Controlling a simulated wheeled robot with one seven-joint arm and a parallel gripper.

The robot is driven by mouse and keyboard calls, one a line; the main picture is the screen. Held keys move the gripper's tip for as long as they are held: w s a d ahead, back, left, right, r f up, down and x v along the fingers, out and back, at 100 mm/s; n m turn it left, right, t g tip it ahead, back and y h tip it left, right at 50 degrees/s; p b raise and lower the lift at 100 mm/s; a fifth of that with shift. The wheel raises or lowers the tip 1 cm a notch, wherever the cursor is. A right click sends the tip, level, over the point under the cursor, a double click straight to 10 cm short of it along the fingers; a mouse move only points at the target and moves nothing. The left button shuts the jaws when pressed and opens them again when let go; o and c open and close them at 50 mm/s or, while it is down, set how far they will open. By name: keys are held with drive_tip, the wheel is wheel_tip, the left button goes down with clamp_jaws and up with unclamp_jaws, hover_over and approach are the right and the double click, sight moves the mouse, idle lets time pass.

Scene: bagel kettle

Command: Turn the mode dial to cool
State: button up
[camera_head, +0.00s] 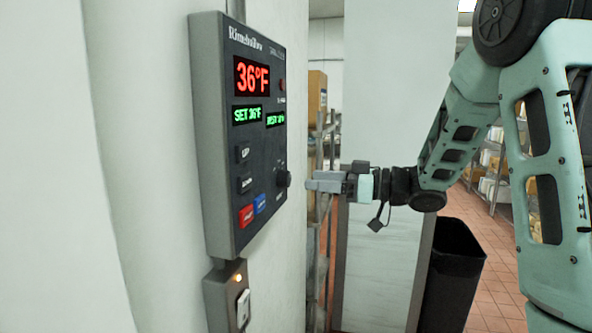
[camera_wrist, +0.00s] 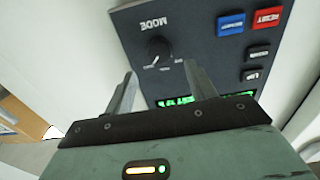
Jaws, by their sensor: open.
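The mode dial (camera_head: 283,178) is a small black knob low on the right side of a dark grey control panel (camera_head: 222,150) on the wall. In the wrist view the dial (camera_wrist: 158,49) is below the word MODE, with a pale mark on it; its small position labels are too small to read surely. My gripper (camera_head: 309,184) is just right of the dial in the head view, fingers pointing at the panel. In the wrist view my gripper (camera_wrist: 160,69) is open and empty, its two fingertips apart on either side of the dial's line, with no clear contact.
The panel shows a red 36°F display (camera_head: 252,76), green readouts, a red button (camera_head: 246,215) and a blue button (camera_head: 260,203) near the dial. A switch box (camera_head: 228,300) sits below. A black bin (camera_head: 452,275) and shelves stand behind my arm.

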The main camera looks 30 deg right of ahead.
sight(289, 178)
drive_tip(key=p+x, duration=0.1)
drive_tip(key=x, duration=0.5)
drive_tip(key=shift+p, duration=0.35)
drive_tip(key=shift+c, duration=0.4)
drive_tip(key=shift+f, duration=0.1)
drive_tip(key=c, duration=0.9)
